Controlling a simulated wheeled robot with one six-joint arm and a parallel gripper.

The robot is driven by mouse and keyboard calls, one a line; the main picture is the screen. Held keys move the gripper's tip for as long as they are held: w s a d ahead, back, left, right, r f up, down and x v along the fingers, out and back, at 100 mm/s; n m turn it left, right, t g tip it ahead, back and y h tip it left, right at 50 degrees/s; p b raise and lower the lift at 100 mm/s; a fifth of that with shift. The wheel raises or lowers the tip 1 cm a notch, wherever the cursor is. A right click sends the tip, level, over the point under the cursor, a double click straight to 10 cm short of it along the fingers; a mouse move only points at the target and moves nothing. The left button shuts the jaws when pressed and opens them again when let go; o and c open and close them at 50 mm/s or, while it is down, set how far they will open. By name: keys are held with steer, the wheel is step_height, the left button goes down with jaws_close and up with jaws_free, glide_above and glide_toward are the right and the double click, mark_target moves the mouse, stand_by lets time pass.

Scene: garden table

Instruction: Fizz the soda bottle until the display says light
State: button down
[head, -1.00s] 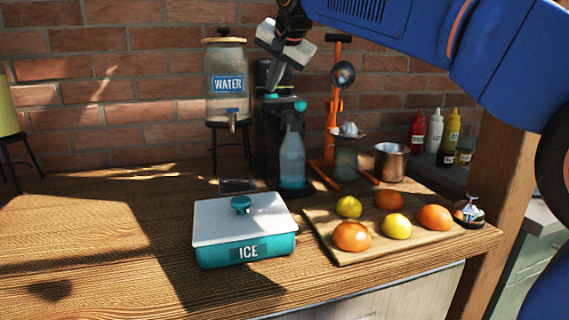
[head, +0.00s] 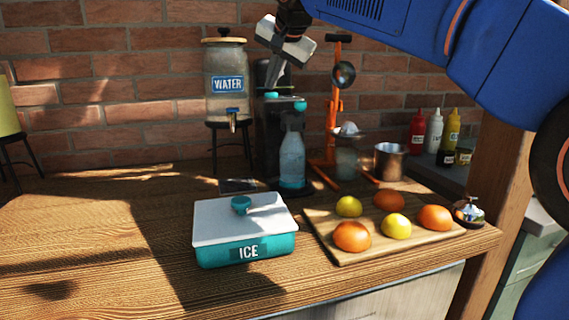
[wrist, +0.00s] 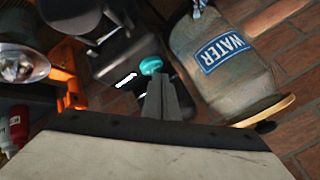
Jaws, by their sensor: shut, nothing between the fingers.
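The soda bottle (head: 291,160), clear blue-tinted, stands upright in the black soda maker (head: 267,140) at the back middle of the table. Teal parts show on the maker's top, one a round button (wrist: 151,65) in the wrist view. My gripper (head: 271,84) is shut and empty, pointing down just above the maker's top. In the wrist view its fingertips (wrist: 161,78) appear close to the teal button; I cannot tell whether they touch. A small dark panel (head: 238,185) sits in front of the maker, perhaps the display; no wording is readable on it.
The water dispenser (head: 227,100) stands close left of the maker, and an orange press (head: 331,120) close right. A teal ice box (head: 246,225) and a board (head: 338,252) of fruit are in front. The table's left side is clear.

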mark_target(273, 93)
steer(key=shift+r, duration=0.1)
steer(key=shift+r, duration=2.9)
